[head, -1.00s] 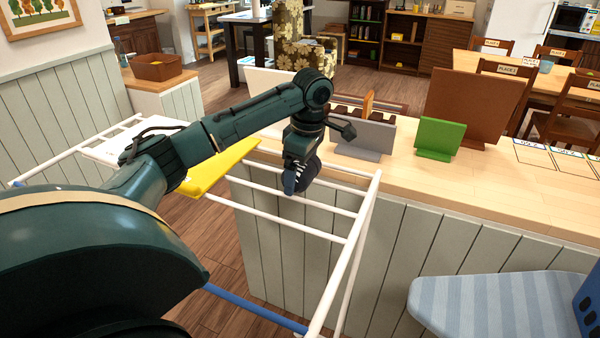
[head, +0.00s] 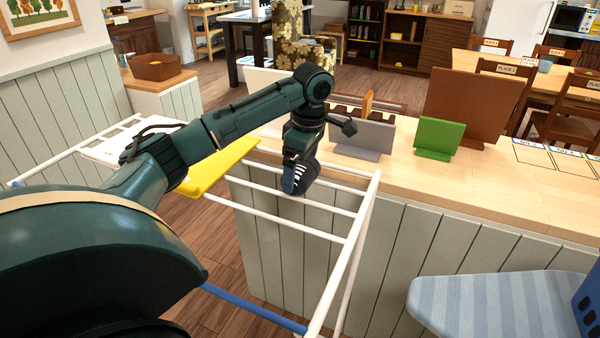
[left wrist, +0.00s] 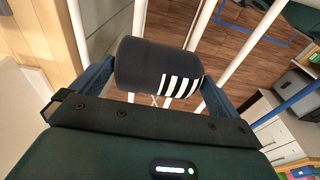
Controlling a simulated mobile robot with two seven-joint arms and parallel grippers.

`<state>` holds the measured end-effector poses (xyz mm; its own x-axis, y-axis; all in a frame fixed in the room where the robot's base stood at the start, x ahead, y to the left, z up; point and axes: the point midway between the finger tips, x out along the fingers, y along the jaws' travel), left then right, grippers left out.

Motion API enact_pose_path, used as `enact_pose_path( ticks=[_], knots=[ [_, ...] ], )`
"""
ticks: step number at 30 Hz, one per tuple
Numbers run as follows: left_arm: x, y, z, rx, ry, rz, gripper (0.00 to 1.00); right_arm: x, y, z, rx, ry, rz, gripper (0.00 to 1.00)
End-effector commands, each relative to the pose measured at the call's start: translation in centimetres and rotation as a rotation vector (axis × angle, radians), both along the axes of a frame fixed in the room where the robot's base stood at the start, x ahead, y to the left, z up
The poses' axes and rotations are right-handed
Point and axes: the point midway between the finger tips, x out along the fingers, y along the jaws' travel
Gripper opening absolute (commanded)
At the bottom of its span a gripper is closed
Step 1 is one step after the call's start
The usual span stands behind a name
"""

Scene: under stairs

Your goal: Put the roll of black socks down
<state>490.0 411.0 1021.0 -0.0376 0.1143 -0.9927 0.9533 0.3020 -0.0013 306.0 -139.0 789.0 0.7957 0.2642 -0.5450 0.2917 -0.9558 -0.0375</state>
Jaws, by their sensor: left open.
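The roll of black socks (left wrist: 158,68) has white stripes at one end. In the left wrist view it lies between the two blue fingers of my left gripper (left wrist: 156,82), which is open around it. In the head view the gripper (head: 298,184) points down at the white drying rack (head: 350,245), and the striped socks (head: 304,181) show at its tip, at the height of the rack's bars. Rack bars show behind the socks in the wrist view. I cannot tell whether the socks rest fully on them. My right gripper is not in view.
A yellow cloth (head: 218,168) and a white cloth (head: 110,149) hang on the rack. The wooden counter (head: 480,190) beside it holds a grey stand (head: 365,138), a green stand (head: 438,137) and a brown board (head: 470,105). A striped ironing board (head: 500,305) is at lower right.

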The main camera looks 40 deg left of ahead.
Motion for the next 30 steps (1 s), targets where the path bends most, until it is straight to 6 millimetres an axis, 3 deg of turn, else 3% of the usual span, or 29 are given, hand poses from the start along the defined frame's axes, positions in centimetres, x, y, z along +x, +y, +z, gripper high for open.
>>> enact_pose_path(
  ticks=[7,12,18,30],
  knots=[
    [0.3,-0.6,6.2,0.001,-0.005,-0.001,1.0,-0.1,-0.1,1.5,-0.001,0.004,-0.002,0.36],
    [0.3,-0.9,9.0,0.001,-0.003,0.0,1.0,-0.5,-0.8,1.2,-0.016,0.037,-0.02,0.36],
    [0.4,-1.1,10.3,0.0,-0.001,0.0,1.0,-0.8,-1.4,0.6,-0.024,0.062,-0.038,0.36],
    [0.4,-1.2,10.3,0.0,-0.001,0.001,1.0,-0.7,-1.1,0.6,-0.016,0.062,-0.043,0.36]
  ],
)
